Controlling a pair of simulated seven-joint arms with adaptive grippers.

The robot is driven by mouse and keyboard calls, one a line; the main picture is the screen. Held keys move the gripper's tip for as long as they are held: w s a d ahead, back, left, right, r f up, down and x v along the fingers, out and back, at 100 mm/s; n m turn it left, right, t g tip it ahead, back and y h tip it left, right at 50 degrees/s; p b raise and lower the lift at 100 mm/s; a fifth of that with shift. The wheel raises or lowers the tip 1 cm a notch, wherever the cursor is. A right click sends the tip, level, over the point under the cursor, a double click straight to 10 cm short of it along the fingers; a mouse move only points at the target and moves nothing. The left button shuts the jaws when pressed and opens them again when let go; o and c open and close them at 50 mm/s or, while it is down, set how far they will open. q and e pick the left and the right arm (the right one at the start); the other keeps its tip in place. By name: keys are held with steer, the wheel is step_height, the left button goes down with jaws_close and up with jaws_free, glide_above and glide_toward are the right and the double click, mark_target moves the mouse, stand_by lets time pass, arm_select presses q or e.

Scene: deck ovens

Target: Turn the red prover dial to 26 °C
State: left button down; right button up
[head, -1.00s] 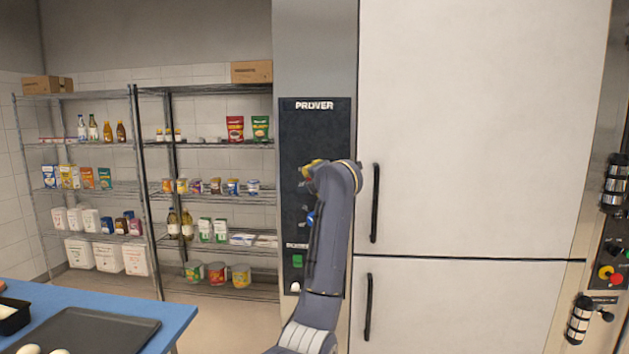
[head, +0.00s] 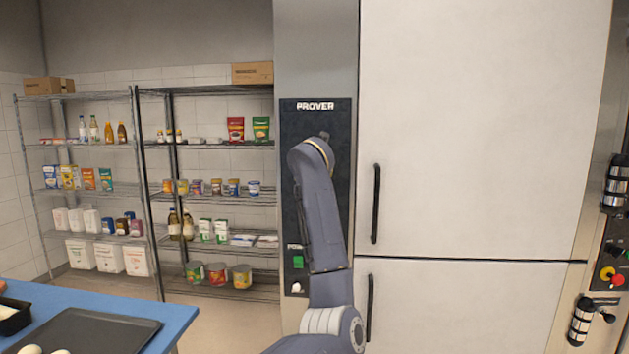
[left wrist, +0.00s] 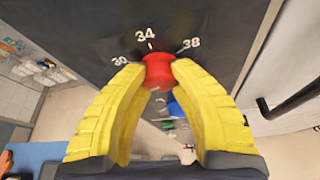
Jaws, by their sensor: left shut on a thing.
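The red prover dial (left wrist: 158,74) sits on the dark panel in the left wrist view, with the printed numbers 30, 34 and 38 around its far side. My left gripper (left wrist: 158,66) has its yellow fingers shut on the dial, one on each side. The dial's pointer cannot be told apart from the scale ticks, and no 26 mark shows. In the head view the prover panel (head: 316,113) is in view, but my left arm hides the red dial and the gripper. My right gripper is not in view.
The head view shows a green button (head: 297,262) low on the panel, and the prover doors' upper handle (head: 375,203) and lower handle (head: 369,307) to the right. Wire shelves (head: 208,90) stand to the left.

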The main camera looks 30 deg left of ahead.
arm_select(q)
steer(key=shift+n+h, duration=0.5)
steer(key=shift+n, duration=0.1)
steer(key=shift+t, duration=0.3)
steer(key=c, duration=1)
jaws_free()
steer(key=shift+o, duration=0.2)
steer(key=v, duration=1.2)
